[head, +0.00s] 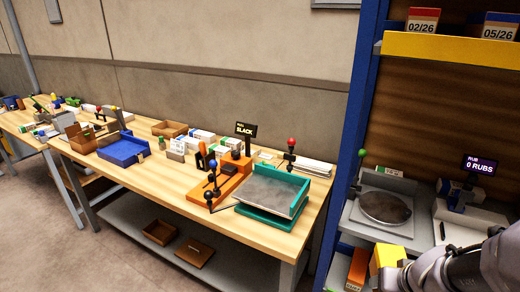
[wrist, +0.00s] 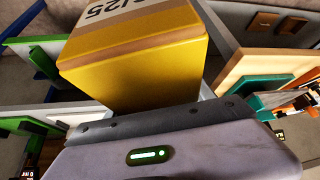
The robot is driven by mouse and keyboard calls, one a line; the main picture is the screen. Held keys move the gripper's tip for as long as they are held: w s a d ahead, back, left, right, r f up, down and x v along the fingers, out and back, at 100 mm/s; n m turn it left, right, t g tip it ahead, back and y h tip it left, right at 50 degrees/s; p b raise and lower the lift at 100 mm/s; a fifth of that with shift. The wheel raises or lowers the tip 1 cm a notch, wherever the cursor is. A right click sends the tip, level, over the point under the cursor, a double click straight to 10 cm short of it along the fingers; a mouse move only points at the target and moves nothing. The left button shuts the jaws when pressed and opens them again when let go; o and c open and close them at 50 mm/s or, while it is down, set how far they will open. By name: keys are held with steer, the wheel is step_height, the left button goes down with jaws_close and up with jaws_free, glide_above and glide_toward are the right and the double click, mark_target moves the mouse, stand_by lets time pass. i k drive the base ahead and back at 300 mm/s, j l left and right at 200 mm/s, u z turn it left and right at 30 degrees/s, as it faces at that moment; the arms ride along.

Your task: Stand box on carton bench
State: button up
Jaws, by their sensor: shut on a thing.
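My gripper (wrist: 165,125) is shut on a yellow box (wrist: 135,75). The box has a tan band and a white label with dark print ending in "25" on one face. It fills the upper middle of the wrist view, tilted in the picture. In the head view the yellow box (head: 387,255) shows at the lower right, at the end of my arm. The fingertips are hidden behind the box. A long wooden bench (head: 250,231) with tools and cartons stands at the left and middle; another stands beyond it. I cannot tell which is the carton bench.
A teal-edged grey tray (head: 270,192), an orange device (head: 222,182) and a blue tray (head: 123,150) occupy the near bench. A blue post (head: 357,105) stands between it and the right-hand station, which has a round grey plate (head: 385,207). Open floor lies at lower left.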

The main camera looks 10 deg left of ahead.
mark_target(166, 174)
steer(key=i+j+u, duration=0.15)
steer(key=u, duration=0.3)
steer(key=i+j+u, duration=0.15)
steer(key=u, duration=0.3)
steer(key=i+j+u, duration=0.2)
steer(key=u, duration=0.25)
steer(key=i+u, duration=0.2)
steer(key=u, duration=0.25)
steer(key=i+j+z, duration=0.15)
steer(key=i, duration=0.35)
steer(key=i+j+z, duration=0.15)
steer(key=i, duration=0.3)
steer(key=i+l+z, duration=0.25)
steer(key=i+z, duration=0.25)
steer(key=i+l, duration=0.1)
steer(key=l, duration=0.1)
